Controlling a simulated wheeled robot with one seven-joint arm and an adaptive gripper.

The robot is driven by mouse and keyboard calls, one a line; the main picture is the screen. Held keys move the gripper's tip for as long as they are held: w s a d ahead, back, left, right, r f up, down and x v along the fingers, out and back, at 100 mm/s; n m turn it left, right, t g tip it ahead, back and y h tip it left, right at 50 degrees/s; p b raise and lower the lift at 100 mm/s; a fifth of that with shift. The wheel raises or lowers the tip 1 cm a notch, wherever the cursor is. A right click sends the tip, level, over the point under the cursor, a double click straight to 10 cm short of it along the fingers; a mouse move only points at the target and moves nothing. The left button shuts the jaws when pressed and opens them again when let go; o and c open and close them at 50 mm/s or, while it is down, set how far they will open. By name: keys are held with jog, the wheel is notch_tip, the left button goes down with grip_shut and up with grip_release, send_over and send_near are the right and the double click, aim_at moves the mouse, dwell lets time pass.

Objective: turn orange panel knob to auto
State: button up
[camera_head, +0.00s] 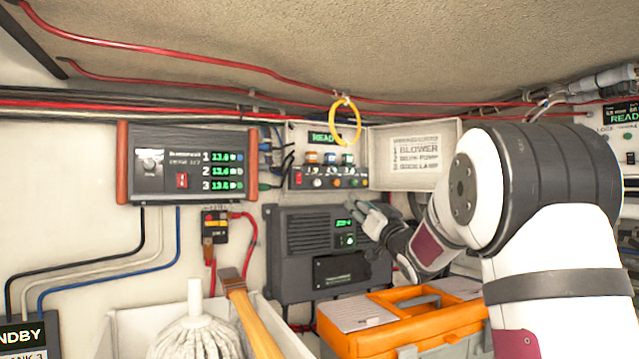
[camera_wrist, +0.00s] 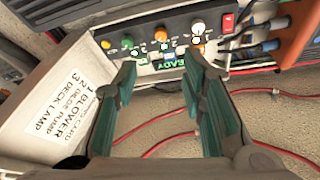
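A dark control panel (camera_head: 328,178) is on the back wall below a green-lit display. It carries a row of small knobs, including an orange knob (camera_head: 337,183), which also shows in the wrist view (camera_wrist: 161,35). Beside it in the wrist view are a white knob (camera_wrist: 198,28) and a green one (camera_wrist: 127,40). The knob's setting and the auto mark are too small to read. My gripper (camera_head: 362,216) is below and right of the panel. In the wrist view my gripper (camera_wrist: 160,70) is open and empty, its fingertips apart from the orange knob and either side of its line.
An open white lid (camera_head: 415,152) labelled BLOWER stands right of the panel. A grey unit (camera_head: 300,250) is below it. A yellow ring (camera_head: 345,122) hangs in front, above the panel. An orange toolbox (camera_head: 410,322) sits under my arm. A red switch (camera_wrist: 228,23) is at the panel's end.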

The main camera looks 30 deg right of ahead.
aim_at(337, 183)
jog(key=p+x, duration=0.1)
jog(key=x, duration=1.2)
jog(key=shift+w+r, duration=0.1)
jog(key=shift+w, duration=0.3)
grip_shut()
